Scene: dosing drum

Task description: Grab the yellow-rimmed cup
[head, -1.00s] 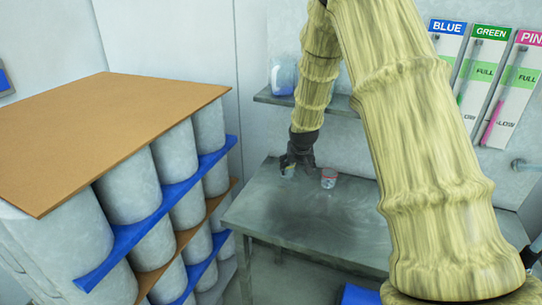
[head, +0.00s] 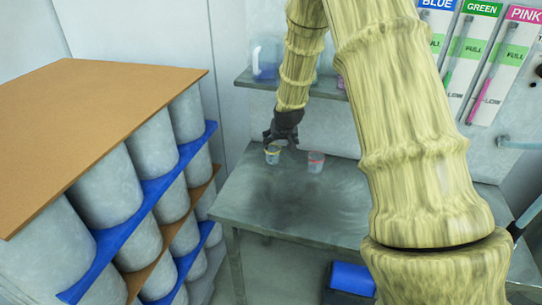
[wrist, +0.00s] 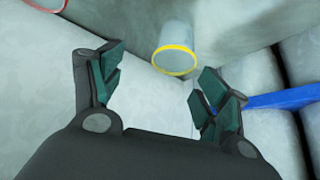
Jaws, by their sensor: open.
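The yellow-rimmed cup (head: 272,155) stands on the metal table near its back left part. In the wrist view the cup (wrist: 175,50) shows its yellow rim ahead of the fingers, a little right of centre. My gripper (head: 281,140) is just above and beside the cup in the head view. In the wrist view my gripper (wrist: 155,88) has its two green-padded fingers spread wide, with nothing between them. A second cup with a red rim (head: 316,162) stands to the right on the table. Part of its rim (wrist: 45,4) shows at the wrist view's top left.
The metal table (head: 300,205) is mostly bare in front of the cups. A shelf (head: 262,81) with a blue-and-white jug (head: 264,60) hangs behind. Stacked drums under a brown board (head: 95,115) stand on the left. A blue object (head: 352,278) lies below the table.

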